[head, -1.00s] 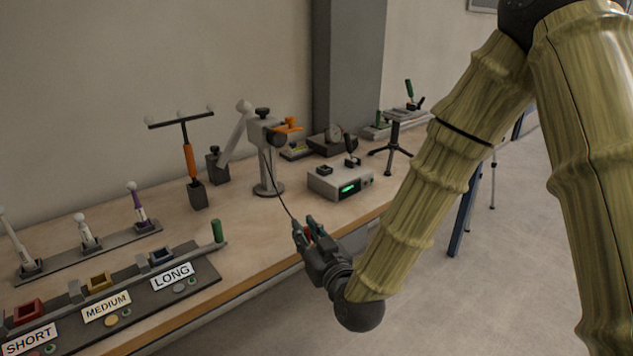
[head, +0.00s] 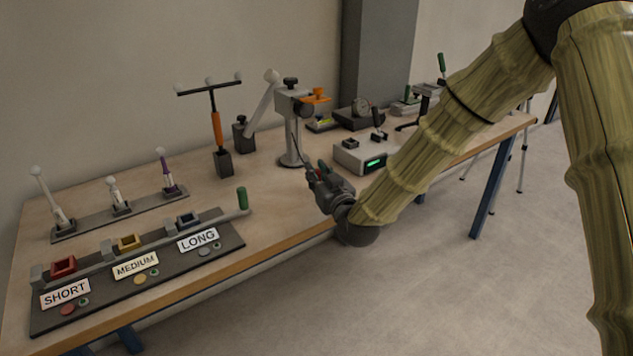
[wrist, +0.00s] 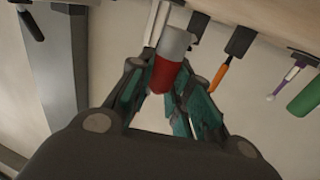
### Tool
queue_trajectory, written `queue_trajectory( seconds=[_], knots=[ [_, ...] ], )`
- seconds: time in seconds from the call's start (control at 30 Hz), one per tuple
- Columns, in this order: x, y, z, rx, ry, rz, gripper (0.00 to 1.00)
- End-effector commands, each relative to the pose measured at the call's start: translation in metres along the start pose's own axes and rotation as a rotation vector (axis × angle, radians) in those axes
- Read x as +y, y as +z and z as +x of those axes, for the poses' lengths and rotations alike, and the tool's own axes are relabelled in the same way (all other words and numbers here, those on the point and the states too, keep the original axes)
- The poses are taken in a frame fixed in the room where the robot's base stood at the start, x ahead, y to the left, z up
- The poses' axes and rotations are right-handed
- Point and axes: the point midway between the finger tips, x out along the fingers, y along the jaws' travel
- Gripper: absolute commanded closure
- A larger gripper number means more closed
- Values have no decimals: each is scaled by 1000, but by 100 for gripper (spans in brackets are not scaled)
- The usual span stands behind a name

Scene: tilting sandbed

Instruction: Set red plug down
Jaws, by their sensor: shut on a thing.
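The red plug (wrist: 163,75) shows in the wrist view between the fingers of my gripper (wrist: 166,100), with a grey cylindrical part above its red band. My gripper is shut on it. In the head view my gripper (head: 318,176) is over the front part of the workbench, between the grey stand and the bench's front edge. Only a small patch of red shows there, as the fingers hide most of the plug. A thin dark cable runs from the stand's head down toward the gripper.
A grey stand (head: 290,130) and a box with a green display (head: 362,157) are close to my gripper. A dark panel labelled SHORT, MEDIUM and LONG (head: 140,285) lies at the left front. Bare bench top (head: 265,205) lies between panel and gripper.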

Motion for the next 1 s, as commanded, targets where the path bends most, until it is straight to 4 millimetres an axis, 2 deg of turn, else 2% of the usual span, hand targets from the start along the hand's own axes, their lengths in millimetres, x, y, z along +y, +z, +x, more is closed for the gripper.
queue_trajectory(
  seconds=[0.3,0.53,1.0],
  knots=[
    [5,4,18,0,1,0,100],
    [4,34,16,-2,-1,0,100],
    [4,41,16,0,0,-1,100]
  ],
)
